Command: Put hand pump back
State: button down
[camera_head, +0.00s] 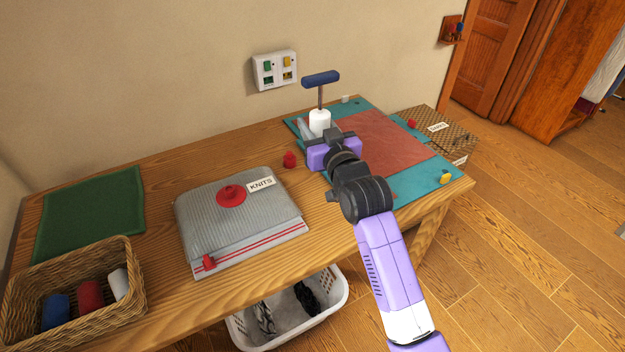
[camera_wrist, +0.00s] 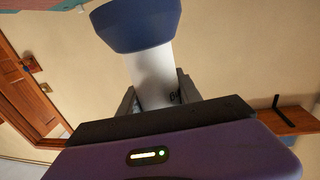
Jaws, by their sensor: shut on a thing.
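The hand pump has a blue T-handle on a thin rod above a white barrel (camera_head: 319,120). It stands about upright over the back of the teal mat (camera_head: 405,185); I cannot tell whether it touches the mat. My gripper (camera_head: 324,140) is shut on the barrel. In the wrist view my gripper (camera_wrist: 158,92) has one finger on each side of the white barrel (camera_wrist: 150,72), and a wide blue end (camera_wrist: 135,25) of the pump shows beyond it. My gripper hides the pump's lower part in the head view.
A grey bag (camera_head: 215,215) labelled KNITS, with a red valve, lies mid-table. A red cap (camera_head: 290,159) stands near my gripper. A wicker basket (camera_head: 130,290) and green mat (camera_head: 90,213) are left. A wall panel (camera_head: 274,70) is behind; a woven box (camera_head: 462,139) is right.

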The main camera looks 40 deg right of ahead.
notch_tip(320, 180, down, 15)
jog(key=b, duration=0.1)
dwell(0.4)
jog(key=shift+f+b, duration=0.3)
jog(key=shift+b, duration=0.1)
jog(key=shift+f+b, duration=0.3)
jog(key=shift+s, duration=0.1)
